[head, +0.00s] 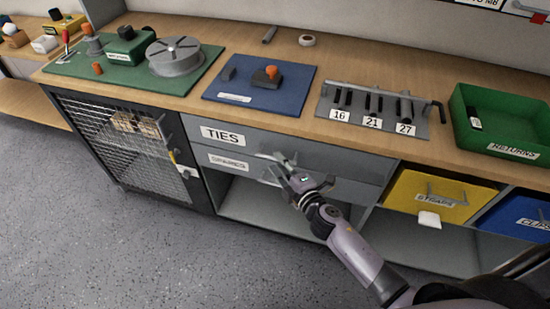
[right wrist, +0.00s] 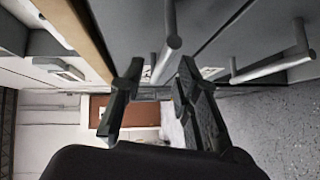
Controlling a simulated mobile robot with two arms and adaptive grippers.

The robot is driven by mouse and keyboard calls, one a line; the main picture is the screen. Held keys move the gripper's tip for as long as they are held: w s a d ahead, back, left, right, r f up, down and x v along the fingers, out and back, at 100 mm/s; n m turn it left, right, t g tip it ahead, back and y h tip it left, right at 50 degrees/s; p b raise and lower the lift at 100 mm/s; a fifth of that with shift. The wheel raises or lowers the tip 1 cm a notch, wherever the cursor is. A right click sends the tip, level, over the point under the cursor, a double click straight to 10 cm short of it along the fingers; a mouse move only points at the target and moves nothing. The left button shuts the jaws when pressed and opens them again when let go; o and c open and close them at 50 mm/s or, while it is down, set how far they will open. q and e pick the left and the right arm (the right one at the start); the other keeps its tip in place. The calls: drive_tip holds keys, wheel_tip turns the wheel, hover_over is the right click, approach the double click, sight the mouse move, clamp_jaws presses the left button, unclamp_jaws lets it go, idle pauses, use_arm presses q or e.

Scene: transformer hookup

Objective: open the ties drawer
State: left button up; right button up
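The ties drawer (head: 255,143), grey with a "TIES" label, is just under the worktop and looks shut in the head view. Its bar handle (head: 272,156) is at its lower middle, and the handle (right wrist: 169,43) also shows in the right wrist view. My right gripper (head: 280,172) is in front of the drawers, close to this handle. In the right wrist view its two fingers (right wrist: 160,68) are apart, and the handle appears between their tips. I cannot tell whether they touch it. My left gripper is not in view.
The spares drawer (head: 228,162) lies directly below, with its own handle (right wrist: 275,66) near my fingers. A mesh cage door (head: 110,135) is at the left, a yellow bin (head: 425,190) at the right. Tools and a green returns tray (head: 505,147) are on the worktop (head: 300,125).

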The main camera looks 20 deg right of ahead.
sight(275, 159)
drive_tip(key=shift+x, duration=1.6)
clamp_jaws()
